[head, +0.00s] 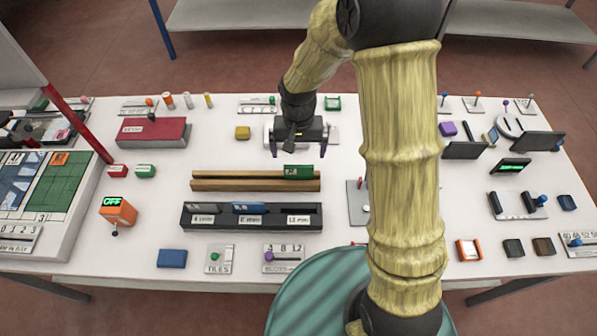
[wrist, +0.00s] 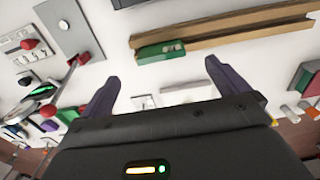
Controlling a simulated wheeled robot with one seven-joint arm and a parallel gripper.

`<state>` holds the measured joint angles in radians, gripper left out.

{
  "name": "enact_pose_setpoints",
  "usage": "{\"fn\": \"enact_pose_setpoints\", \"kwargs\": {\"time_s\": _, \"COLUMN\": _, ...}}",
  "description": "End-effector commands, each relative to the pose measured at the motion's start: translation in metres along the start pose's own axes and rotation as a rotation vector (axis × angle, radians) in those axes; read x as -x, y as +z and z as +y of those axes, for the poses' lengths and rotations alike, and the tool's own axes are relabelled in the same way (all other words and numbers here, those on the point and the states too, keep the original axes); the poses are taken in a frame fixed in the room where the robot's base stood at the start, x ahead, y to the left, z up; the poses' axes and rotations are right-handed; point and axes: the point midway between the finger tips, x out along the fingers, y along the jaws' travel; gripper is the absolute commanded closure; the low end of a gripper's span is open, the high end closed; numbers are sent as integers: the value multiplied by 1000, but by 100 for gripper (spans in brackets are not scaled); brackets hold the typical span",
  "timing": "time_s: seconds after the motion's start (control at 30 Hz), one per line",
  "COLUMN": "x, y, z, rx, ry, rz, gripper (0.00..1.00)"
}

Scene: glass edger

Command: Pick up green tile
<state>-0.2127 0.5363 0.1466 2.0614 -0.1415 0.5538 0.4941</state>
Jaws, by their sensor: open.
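The green tile (head: 298,172) stands at the right end of the wooden rack (head: 222,186) near the middle of the table. In the wrist view the green tile (wrist: 160,52) lies beyond the fingertips, at the left end of the wooden rack (wrist: 235,28). My gripper (head: 298,151) is open and empty, its two dark fingers pointing toward the tile from the far side of the rack. The fingers also show in the wrist view (wrist: 160,72), spread to either side with a clear gap between them.
A black tray (head: 250,226) with labelled slots lies in front of the rack. A grey plate (head: 357,205) with a red knob is to its right, partly behind my arm. Bare table surrounds the rack's left end.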

Motion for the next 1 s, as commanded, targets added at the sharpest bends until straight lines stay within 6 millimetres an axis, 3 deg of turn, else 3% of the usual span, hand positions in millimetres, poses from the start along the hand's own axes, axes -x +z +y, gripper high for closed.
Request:
{"fn": "enact_pose_setpoints", "kwargs": {"time_s": 0.4, "x": -60, "y": 0, "z": 0, "rx": 0, "ry": 1, "rz": -2, "gripper": 0}}
{"fn": "enact_pose_setpoints", "kwargs": {"time_s": 0.83, "x": -66, "y": -1, "z": 0, "rx": 0, "ry": 0, "rz": 0, "gripper": 0}}
{"fn": "enact_pose_setpoints", "kwargs": {"time_s": 1.0, "x": -76, "y": -4, "z": 0, "rx": 1, "ry": 2, "rz": -3, "gripper": 0}}
